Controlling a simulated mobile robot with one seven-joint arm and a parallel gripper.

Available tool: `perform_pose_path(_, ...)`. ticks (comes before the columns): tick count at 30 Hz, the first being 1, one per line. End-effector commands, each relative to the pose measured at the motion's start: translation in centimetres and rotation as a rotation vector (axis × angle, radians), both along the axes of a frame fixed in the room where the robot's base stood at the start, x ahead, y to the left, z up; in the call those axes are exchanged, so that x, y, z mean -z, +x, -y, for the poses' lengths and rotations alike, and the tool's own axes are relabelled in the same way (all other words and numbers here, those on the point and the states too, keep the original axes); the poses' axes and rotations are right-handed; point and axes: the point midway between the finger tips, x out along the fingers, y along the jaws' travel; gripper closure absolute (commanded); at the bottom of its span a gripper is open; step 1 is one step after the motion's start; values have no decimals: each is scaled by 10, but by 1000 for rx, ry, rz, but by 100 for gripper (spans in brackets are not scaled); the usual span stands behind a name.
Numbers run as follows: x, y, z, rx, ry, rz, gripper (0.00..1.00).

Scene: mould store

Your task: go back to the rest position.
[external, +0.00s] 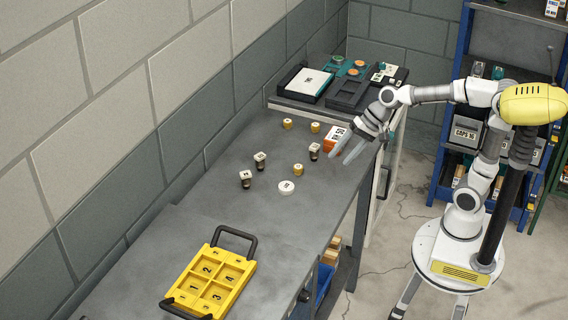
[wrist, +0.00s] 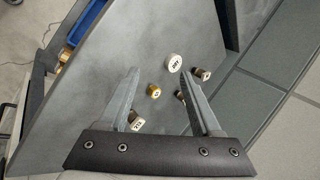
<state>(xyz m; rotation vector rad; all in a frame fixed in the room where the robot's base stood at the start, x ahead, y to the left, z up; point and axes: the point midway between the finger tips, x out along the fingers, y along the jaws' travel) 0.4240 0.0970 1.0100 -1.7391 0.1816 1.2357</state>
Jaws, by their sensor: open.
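My gripper (external: 347,152) is over the right edge of the grey bench (external: 225,195), with its two fingers apart and nothing between them in the external view. In the wrist view the gripper (wrist: 160,72) is also open, its fingers apart above the bench top. Behind the gap between them, a gold piece (wrist: 154,90) and a round white disc (wrist: 174,63) lie on the bench. The fingers appear clear of these pieces.
Dark pieces with white tops (external: 260,161), yellow pieces (external: 298,169) and an orange box (external: 334,139) stand on the bench. A yellow numbered tray (external: 231,273) sits at the near end. Black trays (external: 346,94) are at the back. A blue shelf (external: 463,45) stands behind my arm.

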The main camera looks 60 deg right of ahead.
Motion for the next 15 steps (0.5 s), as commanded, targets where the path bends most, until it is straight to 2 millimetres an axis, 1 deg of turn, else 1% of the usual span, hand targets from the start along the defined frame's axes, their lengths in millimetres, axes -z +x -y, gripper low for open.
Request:
perform_pose_path(1, -1, -20, 6, -62, -79, 27, 35)
perform_pose_path(6, 4, -82, 34, -276, -344, 91, 35)
perform_pose_path(9, 9, -113, 52, -390, -482, 115, 35)
perform_pose_path(15, 22, -163, 84, -581, -704, 143, 35)
